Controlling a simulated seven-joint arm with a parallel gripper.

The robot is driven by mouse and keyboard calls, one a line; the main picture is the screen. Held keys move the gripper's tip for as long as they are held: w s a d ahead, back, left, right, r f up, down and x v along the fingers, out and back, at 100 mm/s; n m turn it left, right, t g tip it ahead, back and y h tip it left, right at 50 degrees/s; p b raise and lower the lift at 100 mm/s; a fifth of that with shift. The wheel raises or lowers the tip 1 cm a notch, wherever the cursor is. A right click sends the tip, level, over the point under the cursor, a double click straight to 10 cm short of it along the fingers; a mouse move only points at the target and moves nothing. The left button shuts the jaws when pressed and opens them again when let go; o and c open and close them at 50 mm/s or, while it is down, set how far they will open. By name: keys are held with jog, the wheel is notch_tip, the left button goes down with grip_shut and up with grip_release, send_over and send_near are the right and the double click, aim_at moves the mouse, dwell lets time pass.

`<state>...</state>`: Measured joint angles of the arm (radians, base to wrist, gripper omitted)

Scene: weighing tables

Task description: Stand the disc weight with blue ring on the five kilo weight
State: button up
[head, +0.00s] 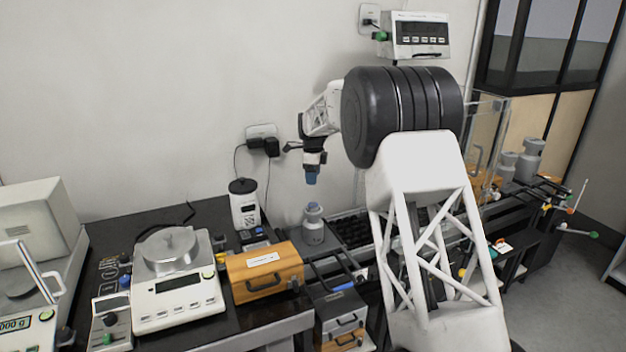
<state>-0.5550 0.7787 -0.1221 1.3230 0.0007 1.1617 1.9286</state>
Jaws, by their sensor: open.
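My gripper (311,177) points down with bluish fingertips, above a grey knobbed weight (313,232) with a small dark marking. The gripper is open and apart from the weight, with a gap below the fingertips. The weight stands upright behind the orange case and looks like the five kilo weight, but its marking is too small to read. A small bluish-grey part (313,209) shows at its top; I cannot tell whether this is the disc weight with blue ring or the weight's own knob.
A balance (178,302) with a round grey piece on its pan stands at left. An orange case (265,272) and a white, black-topped container (244,205) stand near the weight. More grey weights (528,162) stand at far right. A display (419,35) hangs on the wall.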

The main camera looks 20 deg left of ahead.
dwell(0.8)
jog(key=s+d+r+n, duration=0.2)
jog(key=s+d+r, duration=0.3)
jog(key=d, duration=0.5)
jog(key=s+d+r+n, duration=0.2)
jog(key=s+d+r, duration=0.1)
jog(key=d+r, duration=0.6)
jog(key=s+d+r+n+t, duration=0.1)
jog(key=s+d+r+n, duration=0.15)
jog(key=s+d, duration=0.6)
jog(key=s+d+r+n, duration=0.1)
jog(key=s+d+r, duration=0.3)
jog(key=s+d, duration=0.45)
jog(key=s+d+n+t, duration=0.1)
jog(key=s+d+n, duration=0.3)
jog(key=s+d, duration=1.1)
jog(key=s+d+f+n, duration=0.2)
jog(key=s+d+f, duration=0.1)
jog(key=s, duration=0.8)
jog(key=s+d+f+n, duration=0.2)
jog(key=s+f, duration=0.3)
jog(key=s, duration=0.5)
jog(key=shift+s+d+f+t, duration=0.3)
jog(key=shift+s+d+f, duration=0.1)
jog(key=shift+d, duration=0.1)
